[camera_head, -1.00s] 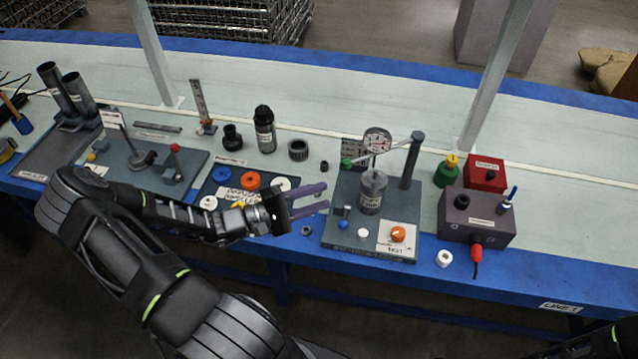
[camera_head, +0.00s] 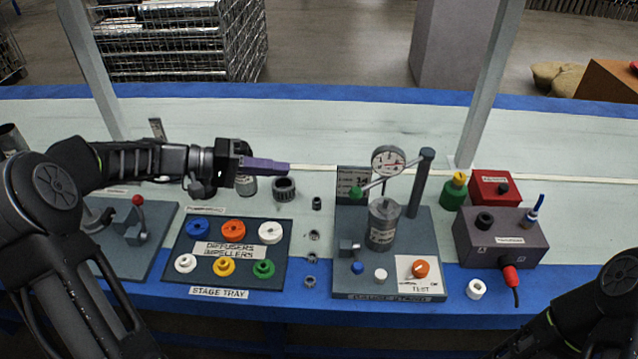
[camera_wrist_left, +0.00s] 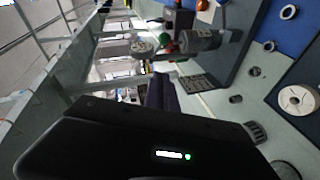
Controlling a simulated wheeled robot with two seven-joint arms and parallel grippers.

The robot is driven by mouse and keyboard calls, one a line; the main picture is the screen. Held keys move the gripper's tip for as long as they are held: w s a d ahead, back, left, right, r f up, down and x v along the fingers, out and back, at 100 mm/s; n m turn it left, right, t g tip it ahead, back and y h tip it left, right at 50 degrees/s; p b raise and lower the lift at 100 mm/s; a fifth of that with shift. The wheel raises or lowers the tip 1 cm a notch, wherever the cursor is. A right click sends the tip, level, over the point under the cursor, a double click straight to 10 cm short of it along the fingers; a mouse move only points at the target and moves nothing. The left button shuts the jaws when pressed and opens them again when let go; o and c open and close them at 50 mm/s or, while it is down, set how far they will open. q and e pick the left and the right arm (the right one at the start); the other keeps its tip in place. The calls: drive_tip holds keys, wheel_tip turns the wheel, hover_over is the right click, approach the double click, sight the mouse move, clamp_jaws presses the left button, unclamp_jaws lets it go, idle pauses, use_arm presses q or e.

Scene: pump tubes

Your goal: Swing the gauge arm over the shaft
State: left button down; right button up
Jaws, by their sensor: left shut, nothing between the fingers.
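In the left wrist view the gauge (camera_wrist_left: 143,46) and the cylinder (camera_wrist_left: 198,40) lie beyond my fingers. My left gripper (camera_head: 286,168) is shut and empty, raised to the left of the gauge and apart from it. Only part of my right arm shows at lower right; its gripper is out of view.
The stage tray (camera_head: 175,246) with several coloured rings lies left of the test base (camera_head: 345,285). A black ring (camera_head: 284,189) and several small parts lie between them. A grey box (camera_head: 500,240) and red box (camera_head: 495,187) stand to the right. The table behind the gauge is clear.

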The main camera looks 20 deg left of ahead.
use_arm(q)
drive_tip(key=s+d+p+x, duration=0.1)
drive_tip(key=s+p+x, duration=0.1)
drive_tip(key=x, duration=1.1)
drive_tip(key=shift+s+f, duration=0.2)
drive_tip(key=shift+f, duration=0.15)
drive_tip(key=s+d+b, duration=0.2)
drive_tip(key=shift+s+d+b, duration=0.2)
drive_tip(key=shift+d+b, duration=0.1)
drive_tip(key=shift+d, duration=0.05)
